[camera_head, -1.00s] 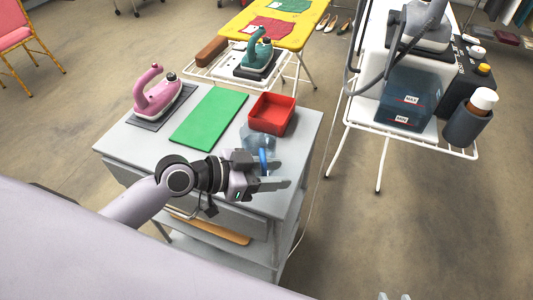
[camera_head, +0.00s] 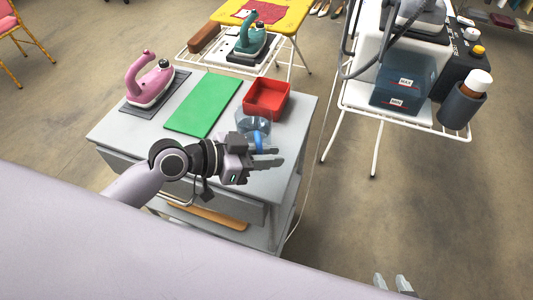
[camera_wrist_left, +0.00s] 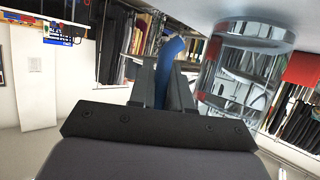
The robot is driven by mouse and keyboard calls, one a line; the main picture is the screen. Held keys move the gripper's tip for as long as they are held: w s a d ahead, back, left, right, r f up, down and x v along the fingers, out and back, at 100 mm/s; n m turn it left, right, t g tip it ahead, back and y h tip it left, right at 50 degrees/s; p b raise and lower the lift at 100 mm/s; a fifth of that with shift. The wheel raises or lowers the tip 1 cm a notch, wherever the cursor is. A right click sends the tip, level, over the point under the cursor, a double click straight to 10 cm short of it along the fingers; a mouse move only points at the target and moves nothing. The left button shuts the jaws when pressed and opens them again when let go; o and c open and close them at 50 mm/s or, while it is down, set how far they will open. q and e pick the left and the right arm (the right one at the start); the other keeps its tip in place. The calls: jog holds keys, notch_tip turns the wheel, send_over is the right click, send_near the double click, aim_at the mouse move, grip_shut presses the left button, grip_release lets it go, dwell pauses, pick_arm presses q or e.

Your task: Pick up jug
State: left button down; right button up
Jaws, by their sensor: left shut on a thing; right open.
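The jug (camera_head: 254,125) is clear, with a blue handle (camera_head: 258,144). It is at the near right part of the grey cabinet top, just in front of the red tray. My left gripper (camera_head: 268,157) is shut on the blue handle. In the left wrist view the handle (camera_wrist_left: 171,52) is between the two dark fingers, and the clear jug body (camera_wrist_left: 243,72) is to their right. I cannot tell whether the jug's base touches the cabinet top. My right gripper (camera_head: 393,285) shows only its fingertips at the bottom edge, apart and empty.
The grey cabinet (camera_head: 155,128) also bears a red tray (camera_head: 278,108), a green mat (camera_head: 205,105) and a pink iron (camera_head: 152,82) on a dark pad. A white wire rack (camera_head: 350,98) with a blue tank (camera_head: 402,85) and a bottle stands at right. Open floor lies between.

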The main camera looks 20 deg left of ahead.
pick_arm(q)
notch_tip(320, 180, up, 19)
jog(key=p, duration=0.2)
dwell(0.9)
